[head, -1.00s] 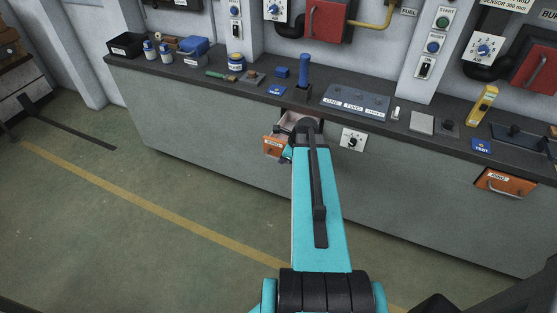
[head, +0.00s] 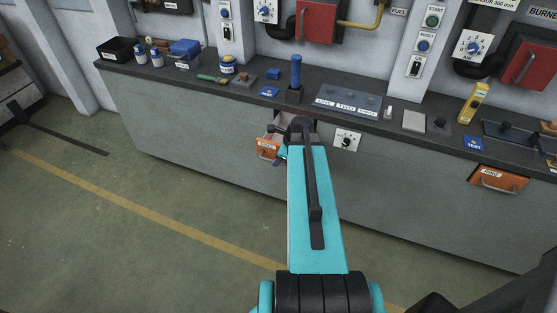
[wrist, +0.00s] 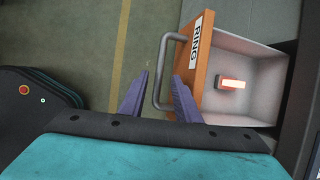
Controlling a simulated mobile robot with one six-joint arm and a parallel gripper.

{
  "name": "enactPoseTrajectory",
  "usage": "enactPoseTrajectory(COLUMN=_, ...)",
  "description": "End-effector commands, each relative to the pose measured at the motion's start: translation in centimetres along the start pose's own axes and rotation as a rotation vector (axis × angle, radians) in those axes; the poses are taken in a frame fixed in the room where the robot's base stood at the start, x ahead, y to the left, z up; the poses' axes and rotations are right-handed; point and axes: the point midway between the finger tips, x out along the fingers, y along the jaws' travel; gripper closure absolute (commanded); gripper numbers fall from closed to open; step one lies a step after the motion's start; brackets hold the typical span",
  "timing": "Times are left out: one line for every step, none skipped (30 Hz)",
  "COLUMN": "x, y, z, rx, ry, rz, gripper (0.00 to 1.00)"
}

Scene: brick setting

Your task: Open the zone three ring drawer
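An orange-fronted drawer (head: 267,149) labelled RING stands open from the grey bench below the counter. Its front, with a grey loop handle (wrist: 158,75), shows in the wrist view, and a glowing orange-red block (wrist: 232,84) lies inside. My gripper (wrist: 160,76) has its two purple fingers apart, with the handle's bar between them in the picture; I cannot tell if they touch it. In the head view my arm hides much of the drawer. A second orange drawer (head: 498,179), also labelled RING, looks shut at the right. No zone number is readable on either.
A grey panel (head: 348,103) labelled ONE, TWO, THREE lies on the counter. A blue-handled lever (head: 295,75) stands left of it. A white dial plate (head: 346,141) is on the bench front, right of the open drawer. The floor before the bench is clear.

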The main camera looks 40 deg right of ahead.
Motion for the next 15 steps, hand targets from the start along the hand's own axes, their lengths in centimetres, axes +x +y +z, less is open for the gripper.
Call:
enactPoseTrajectory(x=-0.5, y=0.1, z=-0.1, rx=0.000, ry=0.000, rz=-0.002, gripper=0.71)
enactPoseTrajectory(x=-0.8, y=0.1, z=-0.1, rx=0.000, ry=-0.001, rz=-0.003, gripper=0.71)
enactPoseTrajectory(x=-1.2, y=0.1, z=-0.1, rx=0.000, ry=0.000, rz=-0.003, gripper=0.71)
enactPoseTrajectory(x=-1.5, y=0.1, z=-0.1, rx=0.000, ry=0.000, rz=-0.002, gripper=0.71)
enactPoseTrajectory(x=-1.9, y=0.1, z=-0.1, rx=0.000, ry=0.000, rz=-0.002, gripper=0.71)
enactPoseTrajectory(x=-2.3, y=0.1, z=-0.1, rx=0.000, ry=0.000, rz=-0.003, gripper=0.71)
enactPoseTrajectory(x=-2.6, y=0.1, z=-0.1, rx=0.000, ry=0.000, rz=-0.003, gripper=0.71)
enactPoseTrajectory(x=-2.9, y=0.1, z=-0.1, rx=0.000, ry=0.000, rz=-0.003, gripper=0.71)
enactPoseTrajectory(x=-3.3, y=0.1, z=-0.1, rx=0.000, ry=0.000, rz=-0.002, gripper=0.71)
enactPoseTrajectory(x=-3.6, y=0.1, z=-0.2, rx=0.001, ry=0.000, rz=-0.002, gripper=0.71)
enactPoseTrajectory(x=-4.0, y=0.1, z=-0.2, rx=0.001, ry=0.000, rz=-0.003, gripper=0.71)
enactPoseTrajectory(x=-4.4, y=0.1, z=-0.2, rx=0.001, ry=0.000, rz=-0.003, gripper=0.71)
enactPoseTrajectory(x=-4.7, y=0.1, z=-0.2, rx=0.001, ry=0.000, rz=-0.003, gripper=0.71)
enactPoseTrajectory(x=-5.0, y=0.1, z=-0.2, rx=0.001, ry=0.000, rz=-0.002, gripper=0.71)
enactPoseTrajectory(x=-5.4, y=0.1, z=-0.2, rx=0.001, ry=0.000, rz=-0.003, gripper=0.71)
